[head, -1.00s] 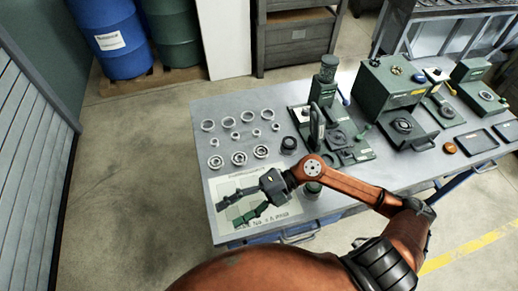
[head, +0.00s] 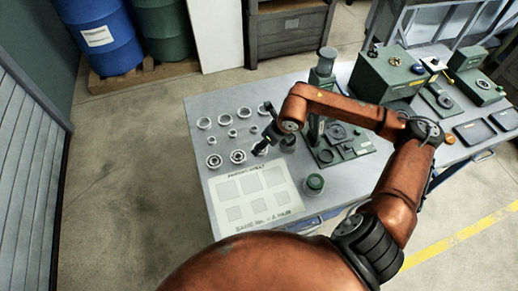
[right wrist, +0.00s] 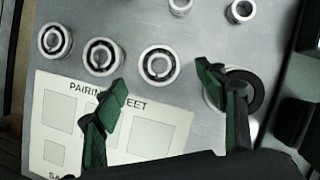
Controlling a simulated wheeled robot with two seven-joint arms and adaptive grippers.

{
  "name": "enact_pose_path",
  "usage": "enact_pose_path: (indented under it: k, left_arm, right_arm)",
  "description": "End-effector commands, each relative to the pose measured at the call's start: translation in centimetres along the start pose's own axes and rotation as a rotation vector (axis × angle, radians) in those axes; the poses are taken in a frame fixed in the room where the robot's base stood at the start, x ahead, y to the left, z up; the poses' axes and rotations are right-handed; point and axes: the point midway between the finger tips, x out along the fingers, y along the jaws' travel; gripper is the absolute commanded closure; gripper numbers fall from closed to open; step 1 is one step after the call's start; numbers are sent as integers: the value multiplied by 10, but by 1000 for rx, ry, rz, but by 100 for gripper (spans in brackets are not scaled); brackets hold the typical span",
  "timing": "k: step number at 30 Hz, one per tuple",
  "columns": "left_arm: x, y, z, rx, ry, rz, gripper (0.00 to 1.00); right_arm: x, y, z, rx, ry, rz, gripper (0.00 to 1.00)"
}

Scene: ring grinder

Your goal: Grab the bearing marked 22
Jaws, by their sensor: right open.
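Three bearings stand in the front row on the grey table: a left one (head: 214,160), a middle one (head: 238,157) and a right one (head: 260,152). They also show in the right wrist view as left (right wrist: 55,40), middle (right wrist: 101,57) and right (right wrist: 158,64). I cannot read a 22 on any of them. My right gripper (right wrist: 162,98) is open and empty, above the table. In the right wrist view the right bearing lies just beyond the gap between its fingertips. My left gripper is not in view.
A pairing sheet (head: 254,194) with printed squares lies in front of the bearings. A dark round part (head: 288,144) stands beside the right bearing, partly behind a finger in the right wrist view. Green machines (head: 385,80) fill the table's right side.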

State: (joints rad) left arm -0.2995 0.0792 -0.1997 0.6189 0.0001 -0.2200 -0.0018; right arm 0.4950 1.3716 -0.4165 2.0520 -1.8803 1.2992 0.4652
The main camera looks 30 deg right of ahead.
Motion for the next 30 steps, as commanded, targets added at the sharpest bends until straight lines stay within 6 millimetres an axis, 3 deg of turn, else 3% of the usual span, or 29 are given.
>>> enact_pose_path:
  k: [9, 17, 30]
  left_arm:
    - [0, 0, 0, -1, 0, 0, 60]
    - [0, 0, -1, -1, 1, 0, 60]
    - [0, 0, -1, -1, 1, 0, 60]
  right_arm:
    - [43, 1, -1, 0, 1, 6, 35]
    - [48, 1, 0, -3, -1, 5, 35]
    - [48, 1, 0, -2, 0, 5, 65]
